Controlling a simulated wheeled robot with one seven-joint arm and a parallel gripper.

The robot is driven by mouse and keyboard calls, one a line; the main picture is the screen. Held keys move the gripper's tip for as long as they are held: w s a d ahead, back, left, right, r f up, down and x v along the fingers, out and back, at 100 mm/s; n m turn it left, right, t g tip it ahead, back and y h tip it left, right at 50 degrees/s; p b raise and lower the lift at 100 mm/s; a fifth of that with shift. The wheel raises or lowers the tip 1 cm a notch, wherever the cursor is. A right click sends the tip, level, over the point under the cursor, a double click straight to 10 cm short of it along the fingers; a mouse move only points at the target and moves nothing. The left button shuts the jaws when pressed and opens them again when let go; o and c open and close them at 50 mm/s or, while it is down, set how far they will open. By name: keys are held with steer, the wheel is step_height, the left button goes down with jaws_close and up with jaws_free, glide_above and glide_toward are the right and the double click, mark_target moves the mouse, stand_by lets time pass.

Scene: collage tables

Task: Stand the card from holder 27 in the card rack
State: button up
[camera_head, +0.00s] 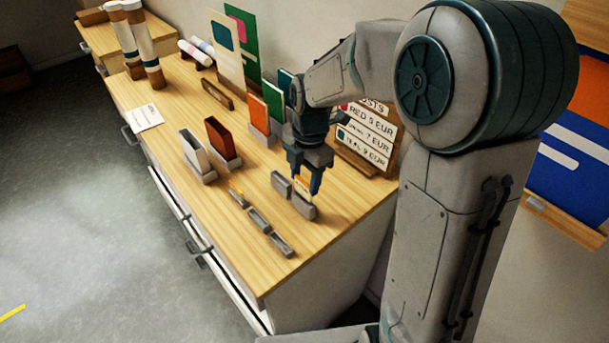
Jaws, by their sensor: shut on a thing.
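My gripper (307,181) points down over the right part of the wooden table. It is shut on a small orange-yellow card (304,184), which is mostly hidden between the fingers. The card is right over a small grey holder (304,208); I cannot tell whether it still touches it. A similar grey holder (281,183) stands just to the left. A row of small grey holders (258,220) lies nearer the front edge, with a small yellow-orange card (237,192) in the one at its far end. Holder numbers cannot be read, and I cannot tell which piece is the card rack.
Upright white (194,152), brown (219,139), orange (258,113) and green (273,101) pieces stand in grey bases behind. A price board (368,134) stands close to my gripper's right. Tall boards (228,50) stand at the back. The table's front right is clear.

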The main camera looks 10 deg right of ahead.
steer(key=shift+f, duration=0.15)
steer(key=shift+f+b, duration=0.4)
steer(key=shift+f, duration=0.1)
steer(key=shift+f, duration=0.15)
steer(key=shift+f+b, duration=0.35)
steer(key=shift+f, duration=0.1)
stand_by(0.4)
steer(key=o, duration=1.4)
steer(key=shift+r, duration=0.1)
